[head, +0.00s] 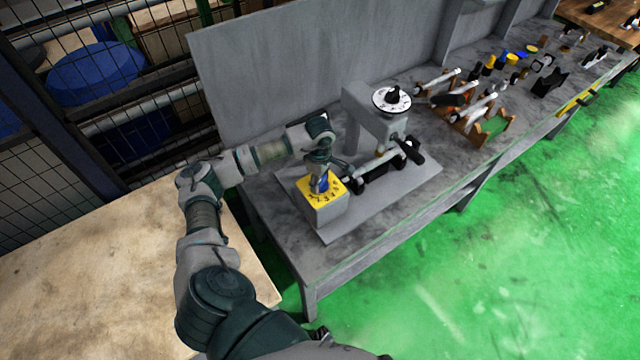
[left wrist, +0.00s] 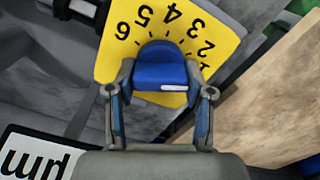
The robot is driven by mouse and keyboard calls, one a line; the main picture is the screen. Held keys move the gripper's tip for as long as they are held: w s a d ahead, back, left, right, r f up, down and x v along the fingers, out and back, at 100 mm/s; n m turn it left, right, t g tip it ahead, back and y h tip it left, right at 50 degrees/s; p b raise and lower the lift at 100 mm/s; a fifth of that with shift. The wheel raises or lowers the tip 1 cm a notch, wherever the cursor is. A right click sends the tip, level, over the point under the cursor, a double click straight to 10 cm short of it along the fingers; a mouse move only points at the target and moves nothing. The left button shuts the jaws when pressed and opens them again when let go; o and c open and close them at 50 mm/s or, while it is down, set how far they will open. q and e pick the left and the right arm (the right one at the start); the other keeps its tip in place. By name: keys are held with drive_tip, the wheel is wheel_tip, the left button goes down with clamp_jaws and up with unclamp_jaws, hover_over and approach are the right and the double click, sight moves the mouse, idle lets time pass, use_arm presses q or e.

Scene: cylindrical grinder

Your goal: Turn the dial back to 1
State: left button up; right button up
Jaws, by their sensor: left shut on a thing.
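A blue dial knob (left wrist: 160,72) sits on a yellow plate (left wrist: 110,62) with black numbers 1 to 6. My left gripper (left wrist: 160,112) has one finger on each side of the knob and is shut on it. A short white mark shows on the knob's near face; I cannot tell which number the knob points at. In the head view, the left gripper (head: 321,178) reaches down onto the yellow plate (head: 333,186) atop a grey box (head: 325,211), and the blue knob is mostly hidden. My right gripper is not in view.
The grinder's grey column with a white round dial (head: 392,100) and black knob stands right of the box. A black-handled bar (head: 408,152) lies beside it. Several tools and parts lie farther along the workbench (head: 330,271). A wooden table (head: 80,270) is at left.

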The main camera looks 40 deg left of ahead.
use_arm(q)
drive_tip(key=shift+w+a+m+b, duration=0.1)
drive_tip(key=shift+m+b, duration=0.4)
drive_tip(key=shift+m, duration=0.6)
drive_tip(key=o, duration=1)
drive_tip(key=shift+c, duration=0.2)
drive_tip(key=shift+o, duration=0.8)
drive_tip(key=shift+r, duration=0.2)
wheel_tip(320, 180, up, 11)
drive_tip(key=shift+w+a+r, duration=0.15)
drive_tip(key=shift+r, duration=0.05)
